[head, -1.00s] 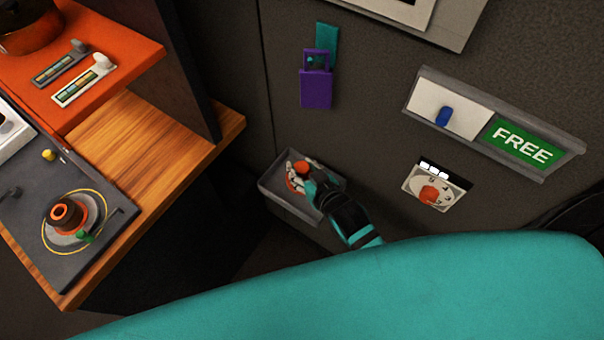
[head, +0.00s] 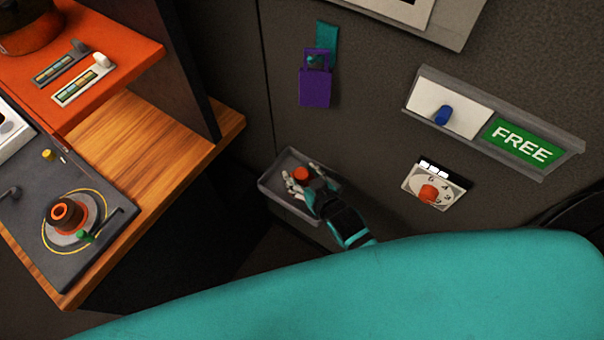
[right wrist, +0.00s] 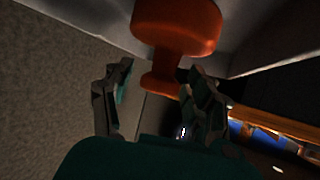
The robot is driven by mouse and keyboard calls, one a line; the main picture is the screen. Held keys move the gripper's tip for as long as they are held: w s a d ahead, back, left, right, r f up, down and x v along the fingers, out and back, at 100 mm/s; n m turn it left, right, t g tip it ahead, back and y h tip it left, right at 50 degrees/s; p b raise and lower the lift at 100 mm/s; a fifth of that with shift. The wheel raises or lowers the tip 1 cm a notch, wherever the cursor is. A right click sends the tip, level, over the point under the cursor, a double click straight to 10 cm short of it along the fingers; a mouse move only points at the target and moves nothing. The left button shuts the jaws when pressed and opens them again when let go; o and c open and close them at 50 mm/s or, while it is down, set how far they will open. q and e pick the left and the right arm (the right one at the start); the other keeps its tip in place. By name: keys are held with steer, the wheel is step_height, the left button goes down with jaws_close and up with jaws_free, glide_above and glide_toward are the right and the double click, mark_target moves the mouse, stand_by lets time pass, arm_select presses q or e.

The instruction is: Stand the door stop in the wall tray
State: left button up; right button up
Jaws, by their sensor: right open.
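The orange-red door stop (head: 301,173) is in the grey wall tray (head: 266,190), its round end facing the head camera. In the right wrist view the door stop (right wrist: 178,24) has a broad end, a narrower neck and a smaller end near my fingers. My right gripper (head: 304,181) is at the tray, its fingers spread either side of the door stop. In the right wrist view the gripper (right wrist: 157,82) is open, with a gap at the left finger. Whether the right finger touches the door stop I cannot tell. My left gripper is not in view.
Left stands a wooden desk (head: 150,140) with a dark trackball panel (head: 110,235). The wall between holder and sign is clear.

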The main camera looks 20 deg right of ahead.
steer(key=shift+r, duration=0.15)
steer(key=shift+b+v, duration=0.6)
steer(key=shift+v, duration=5.4)
